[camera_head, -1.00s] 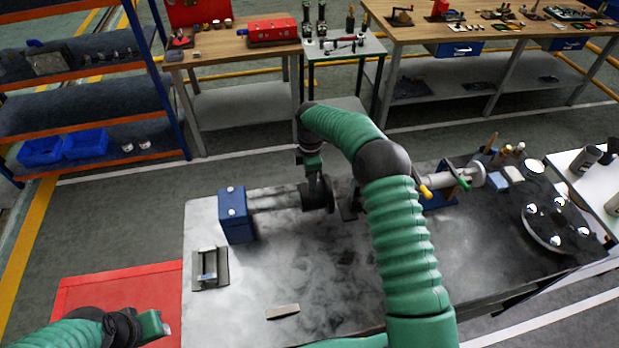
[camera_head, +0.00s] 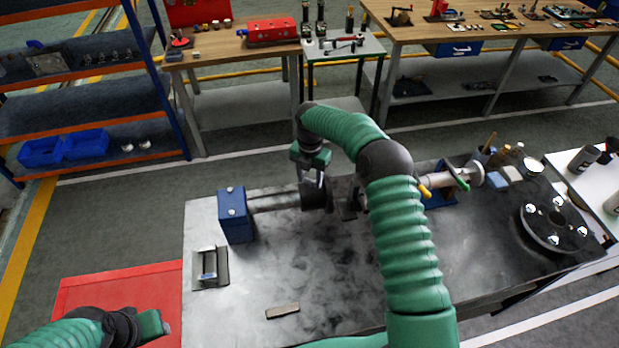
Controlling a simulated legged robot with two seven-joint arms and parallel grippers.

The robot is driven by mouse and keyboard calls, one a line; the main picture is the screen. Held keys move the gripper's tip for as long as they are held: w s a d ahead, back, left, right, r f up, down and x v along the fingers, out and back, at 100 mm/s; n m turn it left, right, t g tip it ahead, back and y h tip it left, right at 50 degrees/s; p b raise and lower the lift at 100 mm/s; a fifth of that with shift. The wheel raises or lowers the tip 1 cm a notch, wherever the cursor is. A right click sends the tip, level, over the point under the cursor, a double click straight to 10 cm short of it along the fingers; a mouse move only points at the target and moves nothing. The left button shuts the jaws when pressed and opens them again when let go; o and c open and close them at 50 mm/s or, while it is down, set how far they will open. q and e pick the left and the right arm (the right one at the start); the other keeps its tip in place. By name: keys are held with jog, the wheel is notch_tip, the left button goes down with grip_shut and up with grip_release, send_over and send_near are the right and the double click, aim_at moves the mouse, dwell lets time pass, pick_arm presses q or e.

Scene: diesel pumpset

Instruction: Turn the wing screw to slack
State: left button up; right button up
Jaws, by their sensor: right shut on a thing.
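My right arm reaches over the metal bench (camera_head: 270,255), and its gripper (camera_head: 313,182) points down at the dark round coupling (camera_head: 314,196) on the horizontal shaft (camera_head: 272,201). The right gripper is shut on a small part at the top of this coupling, which I take to be the wing screw. The screw itself is hidden by the fingers and too small to make out. My left gripper (camera_head: 160,325) is low at the left, over the red mat and away from the bench. Its fingers show too poorly to tell open from shut.
A blue block (camera_head: 236,215) carries the shaft's left end. A small metal bracket (camera_head: 210,267) and a flat bar (camera_head: 283,311) lie on the bench. The bench's front middle is mostly clear.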

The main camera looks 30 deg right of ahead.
jog(key=shift+w+d+r+n, duration=0.1)
jog(key=shift+w+r+n, duration=0.05)
jog(key=shift+n, duration=0.95)
jog(key=shift+w+d+r+n, duration=0.1)
jog(key=shift+n, duration=1)
jog(key=o, duration=1.1)
jog(key=shift+o, duration=1.1)
jog(key=shift+a+f, duration=0.1)
jog(key=shift+o, duration=0.3)
jog(key=shift+f, duration=0.15)
jog(key=shift+s, duration=0.1)
